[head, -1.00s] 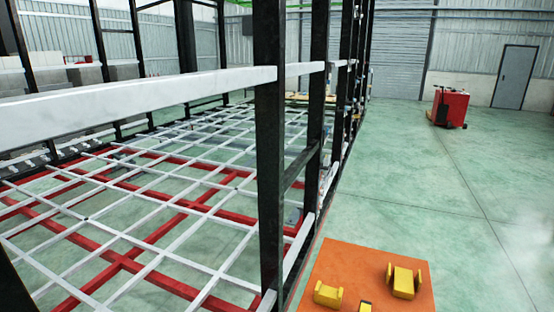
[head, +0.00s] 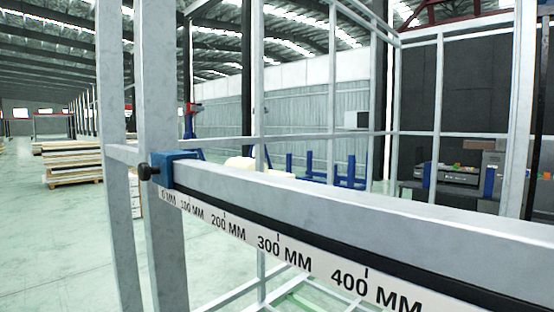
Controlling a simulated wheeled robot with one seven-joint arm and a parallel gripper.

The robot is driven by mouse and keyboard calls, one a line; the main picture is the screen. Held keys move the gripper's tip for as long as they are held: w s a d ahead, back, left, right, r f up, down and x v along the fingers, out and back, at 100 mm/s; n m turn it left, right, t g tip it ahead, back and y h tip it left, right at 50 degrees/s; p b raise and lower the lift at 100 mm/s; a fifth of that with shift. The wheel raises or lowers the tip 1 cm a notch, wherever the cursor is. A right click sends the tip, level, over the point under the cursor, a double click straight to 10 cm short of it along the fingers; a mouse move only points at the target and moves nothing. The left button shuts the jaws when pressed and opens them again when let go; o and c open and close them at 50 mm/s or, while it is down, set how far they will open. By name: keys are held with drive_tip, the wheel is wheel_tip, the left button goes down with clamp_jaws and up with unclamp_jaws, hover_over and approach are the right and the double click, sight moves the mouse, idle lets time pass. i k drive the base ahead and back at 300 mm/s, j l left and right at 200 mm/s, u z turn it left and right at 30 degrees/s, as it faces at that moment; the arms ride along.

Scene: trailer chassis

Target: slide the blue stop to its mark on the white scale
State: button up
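The blue stop (head: 180,169) sits on the grey rail (head: 330,205) at its left end, just above the 0 MM label. A black knob (head: 146,172) sticks out of its left side. The white scale (head: 240,231) runs along the rail's front face below a black strip. Its labels read 0, 100, 200, 300 and 400 MM, with short black ticks; the 400 MM label (head: 375,291) is near the bottom right. No distinct target mark shows on the visible part, and the scale runs out of frame. My gripper is not in view.
Grey upright posts (head: 160,110) stand at the rail's left end, close to the stop. Stacked wooden pallets (head: 73,163) lie far left. Blue stands (head: 345,172) are behind the rail. The green floor (head: 60,245) at left is clear.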

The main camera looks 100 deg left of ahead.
sight(161, 170)
drive_tip(key=k+j+u, duration=0.1)
drive_tip(key=u, duration=1.1)
drive_tip(key=l+u, duration=0.15)
drive_tip(key=u, duration=0.65)
drive_tip(key=l+u, duration=0.15)
drive_tip(key=u, duration=0.7)
